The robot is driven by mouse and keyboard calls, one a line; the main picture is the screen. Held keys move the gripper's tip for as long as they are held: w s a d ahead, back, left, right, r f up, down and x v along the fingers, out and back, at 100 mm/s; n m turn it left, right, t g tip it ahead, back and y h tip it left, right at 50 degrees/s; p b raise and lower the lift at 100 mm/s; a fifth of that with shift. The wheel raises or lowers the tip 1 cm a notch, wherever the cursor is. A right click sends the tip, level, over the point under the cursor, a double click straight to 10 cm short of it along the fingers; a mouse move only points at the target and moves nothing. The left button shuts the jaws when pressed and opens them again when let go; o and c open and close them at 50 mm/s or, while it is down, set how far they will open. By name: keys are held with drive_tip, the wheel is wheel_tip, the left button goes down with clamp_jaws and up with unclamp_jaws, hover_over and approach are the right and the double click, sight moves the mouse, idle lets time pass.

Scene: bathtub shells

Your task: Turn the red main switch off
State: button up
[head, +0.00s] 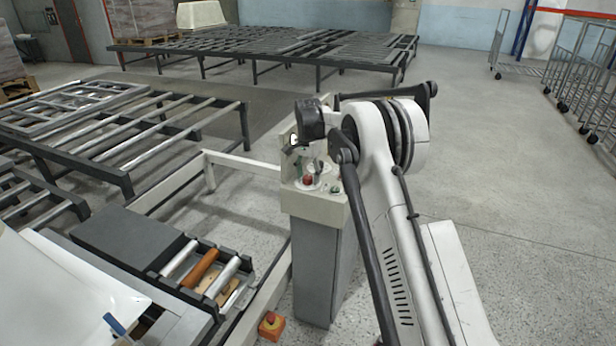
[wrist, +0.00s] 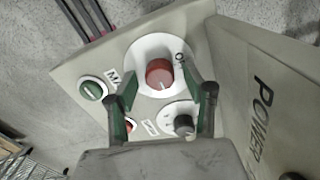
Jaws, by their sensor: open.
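The red main switch (wrist: 159,74) is a round red knob on a white disc on the sloped top of a grey control post. A pale mark shows on its lower edge; the disc's lettering at upper right is only partly readable. In the head view the red switch (head: 308,180) shows below my gripper (head: 308,152). In the wrist view my gripper (wrist: 160,95) is open and empty, with one finger to the left of the knob and one to the right. The knob lies between and slightly beyond the fingertips, with gaps on both sides. I cannot tell the exact height.
Beside the switch are a green knob (wrist: 93,88), a black knob (wrist: 184,123) and a small red part (wrist: 128,126) half hidden by a finger. A panel marked "POWER" (wrist: 262,105) stands at right. Roller tables (head: 120,130) lie left; open floor (head: 510,170) lies right.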

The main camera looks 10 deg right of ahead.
drive_tip(key=shift+f, duration=0.25)
drive_tip(key=c, duration=1.1)
